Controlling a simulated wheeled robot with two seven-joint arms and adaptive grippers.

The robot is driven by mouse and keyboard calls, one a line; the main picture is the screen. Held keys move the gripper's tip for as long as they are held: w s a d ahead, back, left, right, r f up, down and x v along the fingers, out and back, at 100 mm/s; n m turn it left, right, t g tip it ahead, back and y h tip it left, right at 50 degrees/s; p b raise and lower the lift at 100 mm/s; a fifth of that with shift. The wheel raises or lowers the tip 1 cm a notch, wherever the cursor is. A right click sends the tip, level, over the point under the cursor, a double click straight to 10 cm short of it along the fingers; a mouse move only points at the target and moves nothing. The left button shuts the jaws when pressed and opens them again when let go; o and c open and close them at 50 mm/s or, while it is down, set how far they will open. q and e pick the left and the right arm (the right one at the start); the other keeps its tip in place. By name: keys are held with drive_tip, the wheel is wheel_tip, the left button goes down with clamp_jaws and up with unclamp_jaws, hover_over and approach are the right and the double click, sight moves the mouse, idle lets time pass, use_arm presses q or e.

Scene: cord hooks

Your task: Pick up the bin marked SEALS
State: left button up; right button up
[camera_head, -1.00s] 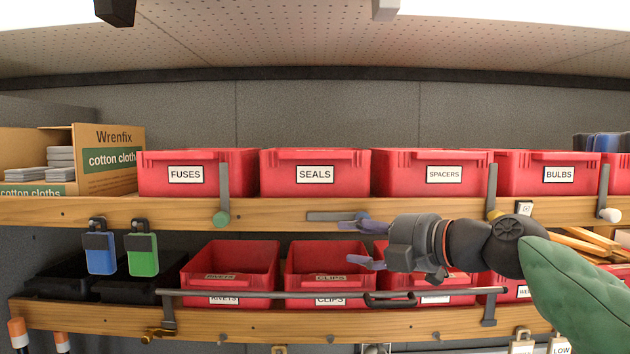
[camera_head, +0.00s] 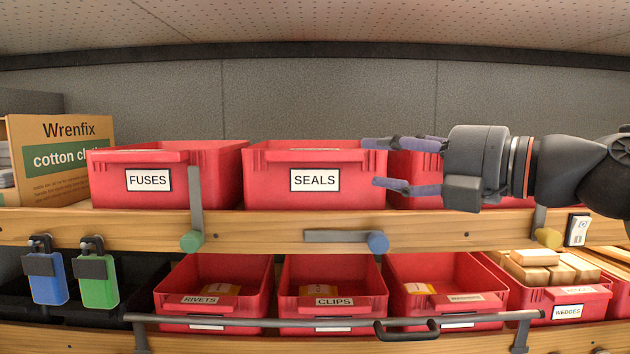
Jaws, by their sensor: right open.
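The red bin marked SEALS (camera_head: 275,188) sits on the upper wooden shelf, between the FUSES bin and another red bin. Its white label faces me. My right gripper (camera_head: 380,163) comes in from the right, its two fingers spread one above the other and pointing left. The fingertips are at the right end of the SEALS bin's front, overlapping its edge in the picture; I cannot tell whether they touch it. No bin is held. The gripper hides much of the red bin to the right. My left gripper is not in view.
The FUSES bin (camera_head: 215,185) stands left. A grey latch bar with blue knob (camera_head: 378,242) lies level below SEALS; a bar with green knob (camera_head: 192,241) stands upright before FUSES. The lower shelf holds several red bins, including CLIPS (camera_head: 300,280), behind a grey rail (camera_head: 240,322).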

sight(336, 152)
drive_tip(key=a, duration=0.1)
drive_tip(key=w+a+p, duration=0.1)
drive_tip(key=a, duration=0.1)
drive_tip(key=shift+w+a+r+p, duration=0.25)
drive_tip(key=shift+w+a+p, duration=0.1)
drive_tip(key=shift+w, duration=0.05)
drive_tip(key=shift+w+a+f, duration=0.2)
drive_tip(key=shift+w+a, duration=0.15)
drive_tip(key=shift+w, duration=0.35)
drive_tip(key=shift+w+a+p, duration=0.15)
drive_tip(key=shift+w+p, duration=0.15)
drive_tip(key=shift+w, duration=0.1)
drive_tip(key=p+x, duration=0.2)
drive_tip(key=x, duration=0.1)
drive_tip(key=shift+w+a, duration=0.25)
drive_tip(key=shift+w+a+f, duration=0.1)
drive_tip(key=shift+w+a, duration=0.1)
drive_tip(key=shift+w, duration=0.1)
drive_tip(key=shift+s+d, duration=0.1)
drive_tip(key=shift+s, duration=0.05)
drive_tip(key=shift+c, duration=0.8)
clamp_jaws()
